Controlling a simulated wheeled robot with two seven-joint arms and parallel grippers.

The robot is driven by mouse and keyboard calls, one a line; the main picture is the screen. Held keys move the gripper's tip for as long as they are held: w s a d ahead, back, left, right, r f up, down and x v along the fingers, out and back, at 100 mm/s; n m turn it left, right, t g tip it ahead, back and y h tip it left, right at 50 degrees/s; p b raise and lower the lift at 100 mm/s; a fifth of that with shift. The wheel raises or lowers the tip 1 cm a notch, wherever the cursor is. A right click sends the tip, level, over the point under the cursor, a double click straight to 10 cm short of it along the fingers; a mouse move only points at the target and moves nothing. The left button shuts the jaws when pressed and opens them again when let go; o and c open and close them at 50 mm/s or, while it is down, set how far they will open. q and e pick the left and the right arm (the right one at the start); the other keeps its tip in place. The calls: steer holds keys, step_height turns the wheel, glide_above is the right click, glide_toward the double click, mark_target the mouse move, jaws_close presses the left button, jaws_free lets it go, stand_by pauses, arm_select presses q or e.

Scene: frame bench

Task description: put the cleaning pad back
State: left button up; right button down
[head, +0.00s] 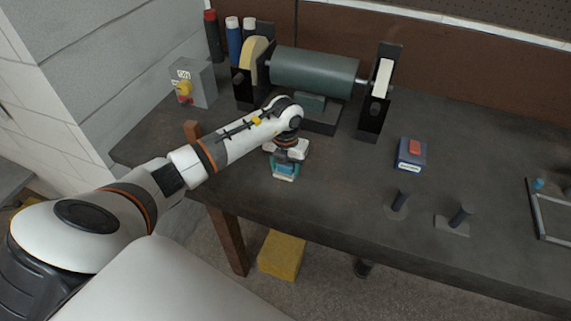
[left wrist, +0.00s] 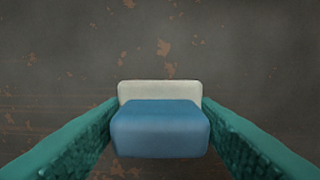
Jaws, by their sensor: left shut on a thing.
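The cleaning pad, a blue block with a whitish layer, is between the teal fingers of my left gripper (head: 285,175). In the left wrist view the pad (left wrist: 160,130) fills the gap between the two fingers (left wrist: 160,138), which press on its sides. In the head view only a little blue of the pad shows between the fingers. The gripper points down over the left front part of the dark bench (head: 340,210). I cannot tell whether the pad touches the bench top. My right gripper is not in view.
Behind the gripper stands a bench grinder with a green motor (head: 315,72). To the right are a blue box with a red top piece (head: 411,154), two dark pegs (head: 459,217) and a metal frame (head: 541,215). Bare bench lies between.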

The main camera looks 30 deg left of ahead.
arm_select(q)
steer(key=shift+f, duration=0.15)
steer(key=o, duration=0.9)
steer(key=shift+o, duration=0.2)
steer(key=shift+r, duration=0.55)
step_height(320, 180, up, 10)
steer(key=b, duration=0.3)
steer(key=shift+r, duration=0.7)
